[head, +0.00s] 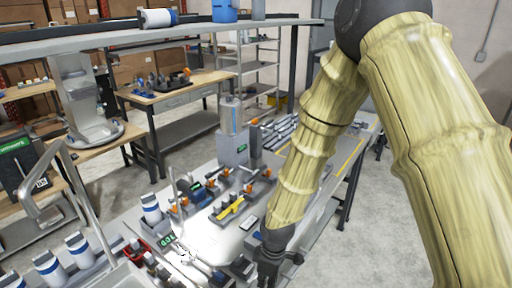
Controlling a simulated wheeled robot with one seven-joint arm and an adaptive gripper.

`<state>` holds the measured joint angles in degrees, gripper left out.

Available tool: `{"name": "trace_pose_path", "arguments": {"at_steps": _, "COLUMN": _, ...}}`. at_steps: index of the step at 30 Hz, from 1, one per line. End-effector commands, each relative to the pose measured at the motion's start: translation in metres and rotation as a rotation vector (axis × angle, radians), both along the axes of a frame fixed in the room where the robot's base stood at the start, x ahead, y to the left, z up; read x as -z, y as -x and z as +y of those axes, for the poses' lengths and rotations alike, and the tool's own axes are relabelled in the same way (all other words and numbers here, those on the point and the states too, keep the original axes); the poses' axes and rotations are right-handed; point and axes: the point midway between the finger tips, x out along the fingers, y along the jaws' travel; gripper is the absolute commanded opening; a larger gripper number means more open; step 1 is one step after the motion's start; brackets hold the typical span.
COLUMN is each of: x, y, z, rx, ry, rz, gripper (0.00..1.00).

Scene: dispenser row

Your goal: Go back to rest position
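My arm comes down from the top right of the head view, and its yellowish, bamboo-patterned links cover part of the bench. My gripper (270,272) is dark and sits at the bottom of the view, over the front edge area of the grey workbench (318,212). Its fingers are small, dark and partly cut off by the lower edge. I cannot tell whether they are open or shut, or whether anything is between them.
Left of my gripper, the bench holds tools, orange-tipped fixtures and a yellow bar (230,209). White bottles (80,250) line the lower left. An overhead shelf (150,36) crosses the top. Floor is free at right.

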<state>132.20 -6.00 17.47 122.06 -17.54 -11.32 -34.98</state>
Motion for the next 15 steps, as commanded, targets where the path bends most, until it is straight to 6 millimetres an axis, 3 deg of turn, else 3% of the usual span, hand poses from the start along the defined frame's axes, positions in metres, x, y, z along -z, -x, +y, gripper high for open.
{"name": "trace_pose_path", "arguments": {"at_steps": 8, "x": 0.100, "y": 0.054, "z": -0.038, "rx": 0.311, "ry": -0.045, "rz": 0.055, "gripper": 0.00}}
{"name": "trace_pose_path", "arguments": {"at_steps": 15, "x": 0.183, "y": 0.121, "z": -0.087, "rx": 0.655, "ry": -0.041, "rz": 0.086, "gripper": 0.00}}
